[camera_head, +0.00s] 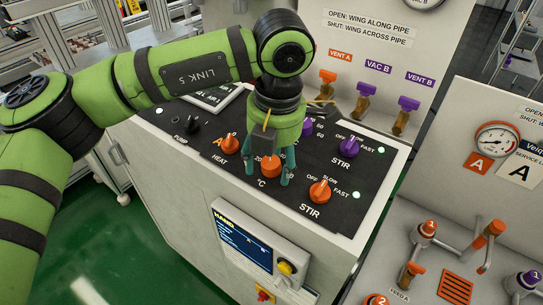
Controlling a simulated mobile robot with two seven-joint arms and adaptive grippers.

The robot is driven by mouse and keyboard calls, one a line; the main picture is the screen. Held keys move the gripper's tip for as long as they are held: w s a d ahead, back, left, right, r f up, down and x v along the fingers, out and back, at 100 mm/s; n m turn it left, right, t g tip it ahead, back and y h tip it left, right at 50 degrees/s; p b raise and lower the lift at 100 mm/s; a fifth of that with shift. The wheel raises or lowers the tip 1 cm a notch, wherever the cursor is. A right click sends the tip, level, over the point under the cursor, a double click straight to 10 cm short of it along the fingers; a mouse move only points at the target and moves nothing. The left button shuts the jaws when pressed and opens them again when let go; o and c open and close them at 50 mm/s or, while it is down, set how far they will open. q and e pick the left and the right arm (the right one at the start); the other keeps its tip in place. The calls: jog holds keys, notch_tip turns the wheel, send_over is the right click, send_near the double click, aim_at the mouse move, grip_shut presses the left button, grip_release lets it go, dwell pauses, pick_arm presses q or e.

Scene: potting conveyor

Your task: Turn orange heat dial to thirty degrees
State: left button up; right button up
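The orange heat dial (268,168) sits on the black control panel, above a °C mark, with a "20" at its left. My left gripper (271,178) points down over it from above. Its teal fingers stand apart on either side of the dial, with a gap visible at the right finger. I cannot tell whether the other finger touches the dial. The gripper hides much of the scale and the dial's upper part, so its pointer cannot be read. My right gripper is not in view.
An orange HEAT switch (231,144) is left of the dial, an orange STIR knob (319,191) right, and a purple STIR knob (349,147) beyond. A screen (243,240) with a yellow button is on the cabinet front. Orange and purple valves (328,78) stand behind.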

aim_at(275, 169)
pick_arm(q)
jog(key=shift+w+r, duration=0.1)
jog(key=shift+r, duration=0.2)
notch_tip(275, 169, up, 12)
jog(key=s, duration=0.1)
jog(key=shift+d+f, duration=0.25)
jog(key=shift+d, duration=0.15)
jog(key=shift+s, duration=0.1)
